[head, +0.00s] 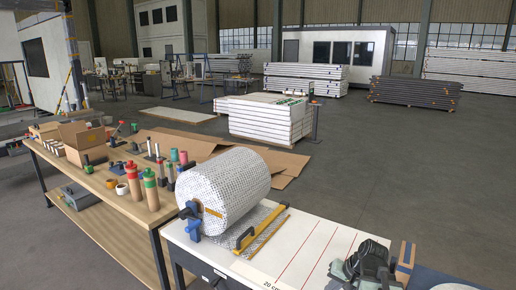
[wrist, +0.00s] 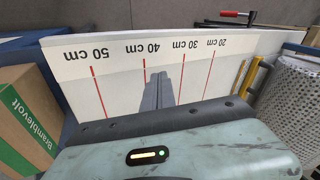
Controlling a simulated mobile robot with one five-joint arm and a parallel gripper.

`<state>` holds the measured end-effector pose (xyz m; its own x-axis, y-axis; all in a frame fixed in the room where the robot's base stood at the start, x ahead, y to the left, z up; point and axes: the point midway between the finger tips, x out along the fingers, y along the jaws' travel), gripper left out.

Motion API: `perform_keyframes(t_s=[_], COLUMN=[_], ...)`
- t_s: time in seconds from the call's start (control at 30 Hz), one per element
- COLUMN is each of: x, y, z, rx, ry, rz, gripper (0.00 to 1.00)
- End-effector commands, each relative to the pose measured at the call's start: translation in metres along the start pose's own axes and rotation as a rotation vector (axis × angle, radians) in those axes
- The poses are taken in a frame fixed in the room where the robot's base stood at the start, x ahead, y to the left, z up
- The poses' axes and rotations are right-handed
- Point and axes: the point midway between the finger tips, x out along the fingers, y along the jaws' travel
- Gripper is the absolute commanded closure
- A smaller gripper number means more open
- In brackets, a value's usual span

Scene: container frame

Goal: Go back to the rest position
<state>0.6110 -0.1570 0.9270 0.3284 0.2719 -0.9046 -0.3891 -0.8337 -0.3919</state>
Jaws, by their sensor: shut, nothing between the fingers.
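My gripper (wrist: 160,76) shows in the wrist view as two grey fingers close together, shut and empty. Its fingers are over a white board (wrist: 115,80) with red lines marked from 20 to 50 cm. In the head view my dark green-grey gripper body (head: 362,264) is at the bottom right, over the right part of the same white board (head: 318,238). Its fingertips cannot be made out there.
A bubble-wrap roll (head: 224,184) lies left of the board, with a yellow bar (head: 262,232) beside it. A cardboard box (head: 405,260) stands close right of my gripper. A wooden bench (head: 110,205) with tools is at left. Open floor (head: 400,150) lies beyond.

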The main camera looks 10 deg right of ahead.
Motion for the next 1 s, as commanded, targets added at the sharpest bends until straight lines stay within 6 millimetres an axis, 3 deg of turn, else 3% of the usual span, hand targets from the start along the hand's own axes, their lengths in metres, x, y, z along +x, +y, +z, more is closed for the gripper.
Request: perform_keyframes(t_s=[0.03,0.1,0.43,0.5,0.7,1.0], x=[0.014,0.028,0.061,0.089,0.138,0.199], y=[-0.025,-0.049,-0.126,-0.108,-0.082,-0.048], z=[0.014,0.031,0.095,0.100,0.113,0.131], rx=[-0.078,-0.167,-0.492,-0.483,-0.478,-0.472], ry=[-0.043,-0.089,-0.201,-0.205,-0.221,-0.245], rz=[0.044,0.108,0.342,0.346,0.347,0.351], gripper=[1.00,1.00,1.00,1.00,1.00,1.00])
